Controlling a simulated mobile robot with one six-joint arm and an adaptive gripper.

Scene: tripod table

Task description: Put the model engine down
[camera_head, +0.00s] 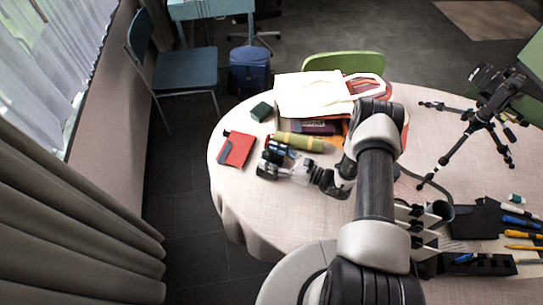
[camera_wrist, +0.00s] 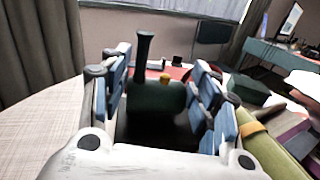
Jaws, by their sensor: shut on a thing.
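The model engine (camera_wrist: 155,97) is dark green with a tall black chimney and a small yellow-orange dome. In the wrist view it sits between the blue finger pads of my gripper (camera_wrist: 163,72), which is shut on it. In the head view my gripper (camera_head: 273,158) is low over the left part of the round table (camera_head: 285,205), right of the red book. The engine is mostly hidden by the fingers there. I cannot tell whether its underside touches the tablecloth.
A red book (camera_head: 237,149) lies left of my gripper and a dark green box (camera_head: 261,111) behind it. An olive cylinder (camera_head: 298,142) lies close behind my gripper. Bare cloth lies in front.

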